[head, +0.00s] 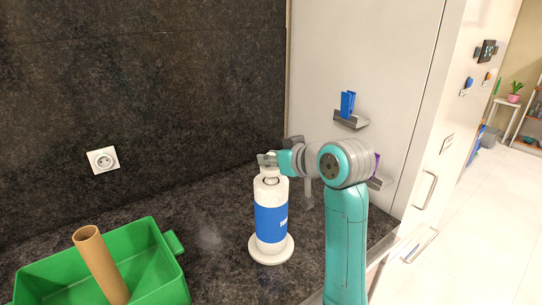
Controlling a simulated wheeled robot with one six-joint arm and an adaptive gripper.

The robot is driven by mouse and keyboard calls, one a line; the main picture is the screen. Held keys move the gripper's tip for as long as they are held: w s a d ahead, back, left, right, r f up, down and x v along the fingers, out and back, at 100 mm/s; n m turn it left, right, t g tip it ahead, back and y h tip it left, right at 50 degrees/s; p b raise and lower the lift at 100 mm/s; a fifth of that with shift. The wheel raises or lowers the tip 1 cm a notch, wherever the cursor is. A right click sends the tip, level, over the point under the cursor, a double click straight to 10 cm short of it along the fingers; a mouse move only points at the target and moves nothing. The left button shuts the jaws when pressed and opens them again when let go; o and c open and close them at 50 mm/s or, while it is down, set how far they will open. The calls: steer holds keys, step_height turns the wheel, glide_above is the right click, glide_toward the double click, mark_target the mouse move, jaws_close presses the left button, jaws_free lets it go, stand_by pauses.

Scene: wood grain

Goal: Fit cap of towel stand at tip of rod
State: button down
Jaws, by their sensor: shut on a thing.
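The towel stand has a round white base (286,253) and stands upright on the dark counter. A white paper roll with a blue wrap (270,223) sits around its rod. My gripper (267,160) is directly above the roll's top, reaching in from the right. It is shut on a small pale piece, which seems to be the cap (269,171). The cap is small and partly hidden by the fingers. The rod's tip cannot be made out, so I cannot tell whether cap and rod touch.
A green bin (165,262) with a brown cardboard tube (100,264) in it stands at the lower left. A wall socket (102,160) is on the dark back wall. A pale cabinet (365,60) with a small shelf holding a blue item (347,104) is at the right.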

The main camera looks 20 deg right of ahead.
steer(key=shift+f, duration=0.8)
steer(key=c, duration=0.9)
jaws_free()
steer(key=v, duration=1.2)
